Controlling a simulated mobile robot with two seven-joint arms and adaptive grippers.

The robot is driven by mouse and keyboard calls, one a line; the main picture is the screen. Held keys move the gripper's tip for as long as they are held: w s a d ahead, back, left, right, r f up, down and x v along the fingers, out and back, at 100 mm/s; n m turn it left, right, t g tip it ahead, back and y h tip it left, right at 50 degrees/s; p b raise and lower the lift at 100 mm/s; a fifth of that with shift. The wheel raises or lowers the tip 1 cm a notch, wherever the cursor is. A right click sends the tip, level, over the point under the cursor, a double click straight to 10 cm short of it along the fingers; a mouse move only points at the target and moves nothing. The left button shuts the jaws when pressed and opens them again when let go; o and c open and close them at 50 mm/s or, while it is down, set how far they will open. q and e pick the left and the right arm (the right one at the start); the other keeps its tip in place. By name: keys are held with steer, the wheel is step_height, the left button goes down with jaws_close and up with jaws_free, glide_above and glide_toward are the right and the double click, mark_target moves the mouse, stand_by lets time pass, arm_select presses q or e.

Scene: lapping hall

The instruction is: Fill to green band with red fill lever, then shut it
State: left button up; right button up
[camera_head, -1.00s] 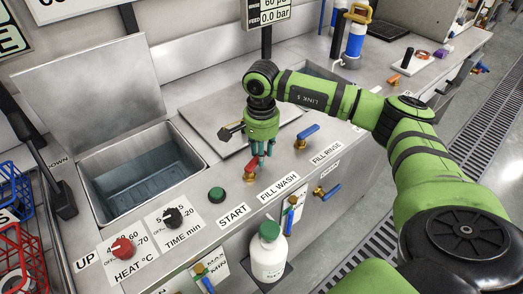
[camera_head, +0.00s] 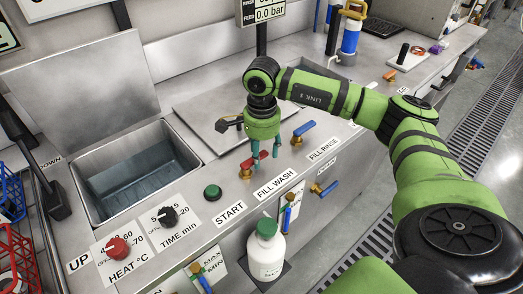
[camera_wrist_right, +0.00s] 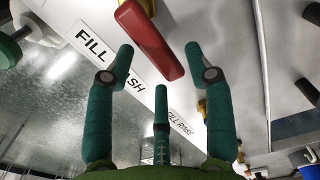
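The red fill lever (camera_head: 249,163) sits on its brass valve above the FILL WASH label (camera_head: 275,186). My right gripper (camera_head: 265,157) points down over the panel, right beside the lever. In the right wrist view the red lever (camera_wrist_right: 150,40) lies ahead of the fingertips. The fingers of my right gripper (camera_wrist_right: 165,70) are spread, with nothing between them that I can see to be held. The open wash tank (camera_head: 140,178) has bluish liquid low inside. I cannot make out a green band. My left gripper is not in view.
A blue lever (camera_head: 303,128) stands just right of the gripper, above the FILL RINSE label (camera_head: 322,149). A green START button (camera_head: 212,193) and two knobs sit at the front left. A white bottle (camera_head: 266,252) stands below the panel edge.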

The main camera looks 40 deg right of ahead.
mark_target(262, 156)
step_height(262, 156, up, 12)
stand_by(0.7)
stand_by(0.4)
